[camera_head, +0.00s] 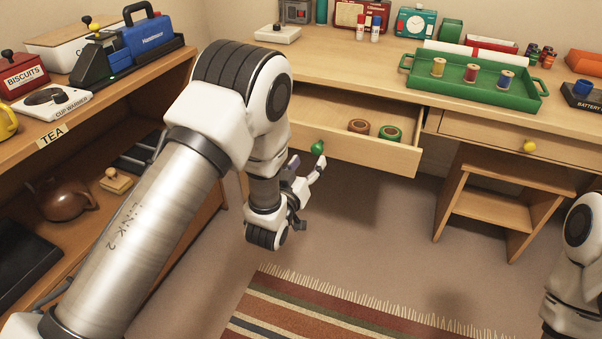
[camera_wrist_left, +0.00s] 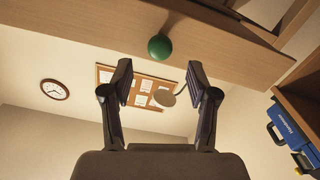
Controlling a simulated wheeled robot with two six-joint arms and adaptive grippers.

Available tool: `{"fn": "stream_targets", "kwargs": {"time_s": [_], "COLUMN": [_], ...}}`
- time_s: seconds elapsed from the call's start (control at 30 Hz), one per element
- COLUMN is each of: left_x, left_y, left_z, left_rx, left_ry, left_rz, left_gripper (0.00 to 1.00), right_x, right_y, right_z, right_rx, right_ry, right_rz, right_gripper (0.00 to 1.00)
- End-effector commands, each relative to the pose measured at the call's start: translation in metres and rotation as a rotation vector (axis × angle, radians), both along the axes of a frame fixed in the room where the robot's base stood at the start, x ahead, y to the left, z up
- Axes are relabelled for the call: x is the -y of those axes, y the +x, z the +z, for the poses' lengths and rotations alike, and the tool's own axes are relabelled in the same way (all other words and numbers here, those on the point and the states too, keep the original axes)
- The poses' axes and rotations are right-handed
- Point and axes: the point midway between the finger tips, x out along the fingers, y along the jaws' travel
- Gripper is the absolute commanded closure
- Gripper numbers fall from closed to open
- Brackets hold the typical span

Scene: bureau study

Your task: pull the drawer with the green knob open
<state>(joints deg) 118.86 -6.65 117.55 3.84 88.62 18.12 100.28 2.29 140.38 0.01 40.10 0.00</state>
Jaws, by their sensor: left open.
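The desk drawer (camera_head: 350,148) with the green knob (camera_head: 317,147) stands pulled out from the desk, its inside showing from above. Two tape rolls, one brown (camera_head: 358,126) and one green (camera_head: 390,133), lie in it. My left gripper (camera_head: 307,170) is just below and in front of the knob. In the left wrist view the green knob (camera_wrist_left: 160,47) sits on the drawer front (camera_wrist_left: 90,35), beyond the open fingertips (camera_wrist_left: 160,76) and roughly centred between them. The fingers are apart and appear clear of the knob. My right gripper is out of view; only part of that arm shows.
A second drawer (camera_head: 500,137) with a yellow knob (camera_head: 530,146) is shut at the right, above a wooden step stool (camera_head: 490,208). A green tray (camera_head: 425,85) with thread spools is on the desk. A shelf unit (camera_head: 170,85) stands left. A striped rug (camera_head: 300,312) covers open floor.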

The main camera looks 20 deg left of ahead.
Motion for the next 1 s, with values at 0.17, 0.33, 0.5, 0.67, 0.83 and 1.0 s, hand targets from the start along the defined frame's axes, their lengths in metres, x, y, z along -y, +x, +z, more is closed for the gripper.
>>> {"fn": "stream_targets", "kwargs": {"time_s": [0.17, 0.33, 0.5, 0.67, 0.83, 1.0], "left_x": [-0.001, -0.002, -0.002, -0.002, -0.006, -0.032], "left_y": [-0.039, -0.052, -0.052, -0.051, -0.058, -0.113], "left_z": [-0.001, 0.0, 0.0, 0.0, -0.023, -0.121], "left_rx": [-0.002, 0.0, 0.001, 0.001, -0.043, -0.333], "left_ry": [0.0, 0.0, 0.0, 0.0, -0.006, -0.018], "left_rz": [0.0, 0.0, 0.0, 0.0, 0.01, 0.065], "left_gripper": [0.41, 0.41, 0.41, 0.41, 0.41, 0.41], "right_x": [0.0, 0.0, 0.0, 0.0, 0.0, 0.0], "right_y": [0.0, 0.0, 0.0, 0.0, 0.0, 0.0], "right_z": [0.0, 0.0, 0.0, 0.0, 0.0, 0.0], "right_rx": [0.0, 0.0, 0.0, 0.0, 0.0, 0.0], "right_ry": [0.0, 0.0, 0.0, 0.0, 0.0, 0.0], "right_rz": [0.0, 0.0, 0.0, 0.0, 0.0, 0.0], "right_gripper": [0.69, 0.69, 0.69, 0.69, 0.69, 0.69]}}
